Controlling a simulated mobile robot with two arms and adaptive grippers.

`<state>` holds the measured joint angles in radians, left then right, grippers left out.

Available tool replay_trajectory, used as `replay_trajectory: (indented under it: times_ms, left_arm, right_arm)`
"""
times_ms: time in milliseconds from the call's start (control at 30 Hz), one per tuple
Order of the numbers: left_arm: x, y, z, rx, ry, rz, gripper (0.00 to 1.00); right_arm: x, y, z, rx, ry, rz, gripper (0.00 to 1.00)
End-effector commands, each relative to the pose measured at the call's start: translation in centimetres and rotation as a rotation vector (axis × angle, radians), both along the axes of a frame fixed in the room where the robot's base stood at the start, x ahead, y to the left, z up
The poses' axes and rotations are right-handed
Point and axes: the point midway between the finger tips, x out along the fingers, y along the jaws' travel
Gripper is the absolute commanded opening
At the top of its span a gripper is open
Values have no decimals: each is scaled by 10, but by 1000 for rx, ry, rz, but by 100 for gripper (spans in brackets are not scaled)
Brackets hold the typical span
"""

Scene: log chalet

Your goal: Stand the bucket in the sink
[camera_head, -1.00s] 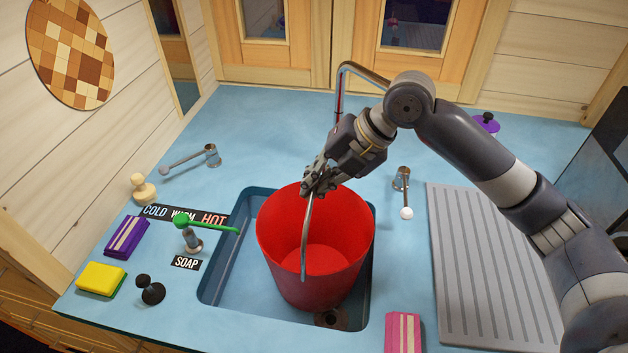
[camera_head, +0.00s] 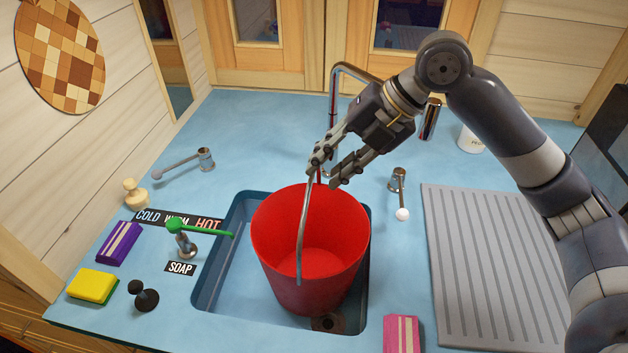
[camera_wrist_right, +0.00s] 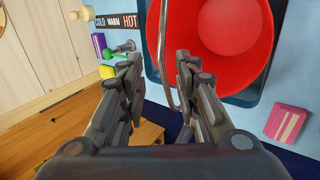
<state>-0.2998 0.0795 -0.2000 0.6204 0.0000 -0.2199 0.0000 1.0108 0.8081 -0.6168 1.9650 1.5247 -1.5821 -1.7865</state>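The red bucket (camera_head: 310,290) stands upright, or nearly so, inside the blue sink (camera_head: 209,281); I cannot see its whole base. Its grey handle (camera_head: 301,235) stands up across the opening. My right gripper (camera_head: 328,175) is above the bucket's far rim, fingers apart, at the top of the handle. In the right wrist view, the handle (camera_wrist_right: 164,60) runs between the open fingers (camera_wrist_right: 158,75), and the bucket (camera_wrist_right: 205,65) lies beyond them. I see no grip on the handle. My left gripper is not in view.
A curved faucet (camera_head: 334,95) rises behind the bucket. A green-handled soap tap (camera_head: 186,240) is left of the sink. A lever (camera_head: 400,190) and ribbed drainboard (camera_head: 480,270) are to the right. A pink sponge (camera_head: 401,334) lies at the front edge.

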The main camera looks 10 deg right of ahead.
Motion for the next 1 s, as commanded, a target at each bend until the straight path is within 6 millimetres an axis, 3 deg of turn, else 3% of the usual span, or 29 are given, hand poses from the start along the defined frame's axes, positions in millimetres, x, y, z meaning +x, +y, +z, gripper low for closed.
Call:
replay_trajectory:
  times_ms: [200, 333, 1000]
  left_arm:
    - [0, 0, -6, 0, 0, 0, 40]
    - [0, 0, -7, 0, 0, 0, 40]
    - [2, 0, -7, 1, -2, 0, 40]
  right_arm:
    - [-8, -21, 31, 0, -2, -3, 30]
    - [-11, -27, 40, -1, 0, -1, 30]
    - [-12, -28, 43, 0, 1, 1, 30]
